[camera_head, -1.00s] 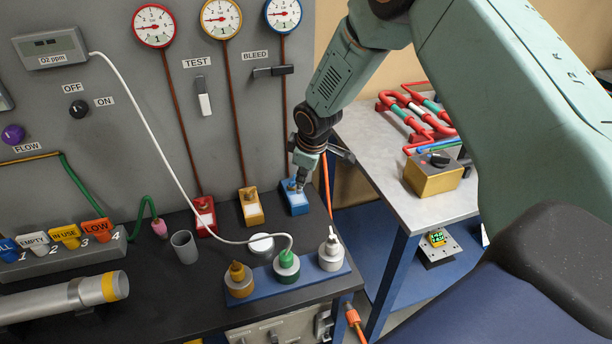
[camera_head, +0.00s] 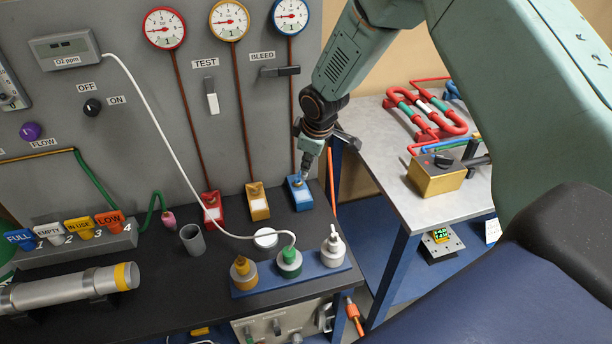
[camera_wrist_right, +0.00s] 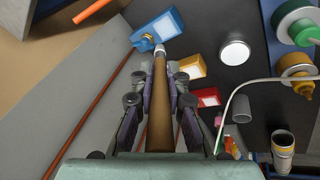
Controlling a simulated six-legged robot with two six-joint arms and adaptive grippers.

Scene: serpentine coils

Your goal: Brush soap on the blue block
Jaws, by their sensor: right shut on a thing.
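The blue block (camera_head: 299,195) stands on the black bench at the foot of the panel, with a pale top face. It also shows in the right wrist view (camera_wrist_right: 158,30). My right gripper (camera_head: 308,163) is just above it, pointing down. In the wrist view my right gripper (camera_wrist_right: 161,75) is shut on a brush with a brown handle (camera_wrist_right: 161,115). The brush's pale tip (camera_wrist_right: 160,50) reaches the block's lower edge in that view; I cannot tell whether they touch. A round white dish (camera_head: 265,238), perhaps the soap, stands on the bench. My left gripper is out of view.
A yellow block (camera_head: 257,202) and a red block (camera_head: 212,208) stand left of the blue one. A grey cup (camera_head: 192,240) and a blue tray (camera_head: 318,279) with capped fittings are nearby. A white cable crosses the bench. A grey table (camera_head: 410,185) stands to the right.

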